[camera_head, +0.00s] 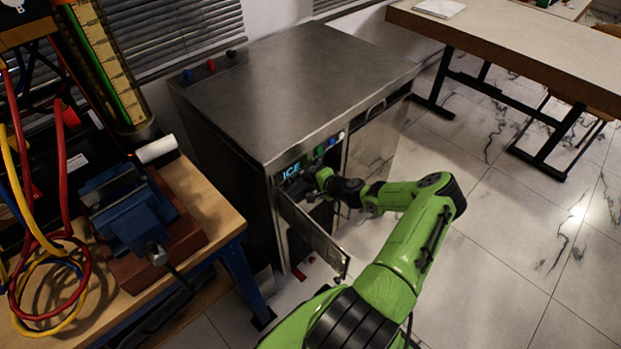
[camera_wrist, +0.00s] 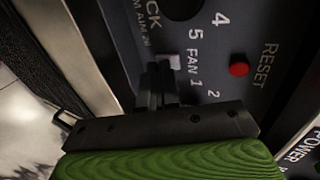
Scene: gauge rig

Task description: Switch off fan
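The fan label (camera_wrist: 195,60) shows on a dark control panel in the wrist view, with numbers beside it. A small pale square piece (camera_wrist: 168,61) sits by the label at my fingertips; I cannot tell if it is the fan switch. My gripper (camera_wrist: 158,72) has its dark fingers close together, seemingly shut, with nothing seen held. The fingers hide part of the panel. In the head view, my gripper (camera_head: 324,180) reaches into the open front of the metal ice machine (camera_head: 310,85), below its ICE sign (camera_head: 291,171).
A red RESET button (camera_wrist: 239,69) and a dark round knob (camera_wrist: 181,8) are near my fingers. A workbench with a blue vise (camera_head: 128,215) stands left; a table (camera_head: 500,32) stands at the back right.

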